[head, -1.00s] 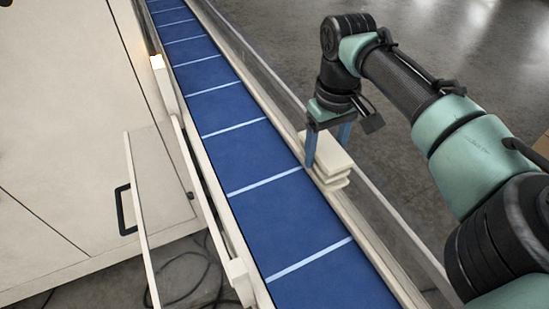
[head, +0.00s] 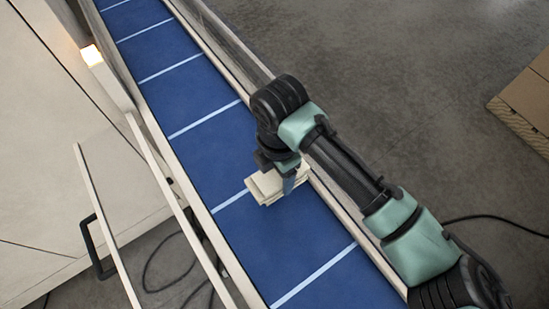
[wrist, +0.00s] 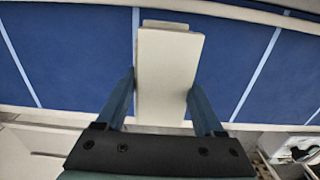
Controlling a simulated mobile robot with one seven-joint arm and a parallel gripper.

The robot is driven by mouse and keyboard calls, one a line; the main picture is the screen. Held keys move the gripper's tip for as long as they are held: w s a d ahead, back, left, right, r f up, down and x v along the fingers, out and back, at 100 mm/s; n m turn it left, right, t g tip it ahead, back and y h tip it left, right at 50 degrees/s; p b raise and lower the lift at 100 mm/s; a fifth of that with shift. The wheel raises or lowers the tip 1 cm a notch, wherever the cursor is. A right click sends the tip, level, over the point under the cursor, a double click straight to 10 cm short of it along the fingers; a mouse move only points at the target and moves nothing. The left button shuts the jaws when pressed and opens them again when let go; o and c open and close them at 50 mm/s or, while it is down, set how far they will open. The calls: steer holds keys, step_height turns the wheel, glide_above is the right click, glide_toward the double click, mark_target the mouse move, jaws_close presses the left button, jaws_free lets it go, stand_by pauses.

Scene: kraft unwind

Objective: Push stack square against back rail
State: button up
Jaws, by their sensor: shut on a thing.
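The stack (head: 264,187) is a few pale cream flat pieces, not evenly aligned at their edges. My gripper (head: 275,181) is shut on it, with a blue finger on each side. In the head view the stack is over the right part of the blue belt, its far end close to the right-hand rail (head: 345,213). Whether it touches the rail or rests on the belt I cannot tell. In the wrist view the stack (wrist: 168,60) lies between the fingers, and a lower piece juts out past its top end. Which rail is the back one is unclear.
The blue belt (head: 205,145) with pale cross lines is otherwise clear. A left-hand rail (head: 180,165) and a white cabinet (head: 45,150) with a black handle flank it. A lit lamp (head: 91,55) stands by the rail. Cardboard (head: 525,100) lies at the far right.

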steer(key=shift+s+f+b, duration=0.15)
steer(key=shift+f+b, duration=0.15)
steer(key=shift+f, duration=0.1)
steer(key=shift+f+b, duration=1.45)
steer(key=shift+f, duration=0.45)
steer(key=shift+w+d+r, duration=0.1)
steer(key=shift+w+d, duration=0.75)
steer(key=shift+d, duration=0.2)
stand_by(0.7)
steer(key=shift+s+a, duration=0.15)
stand_by(0.5)
steer(key=o, duration=1.4)
steer(key=shift+f, duration=0.2)
steer(key=shift+a, duration=0.1)
steer(key=shift+r+b, duration=0.1)
steer(key=shift+b, duration=0.2)
step_height(320, 180, up, 13)
steer(key=shift+f+b, duration=0.1)
steer(key=shift+b, duration=1.1)
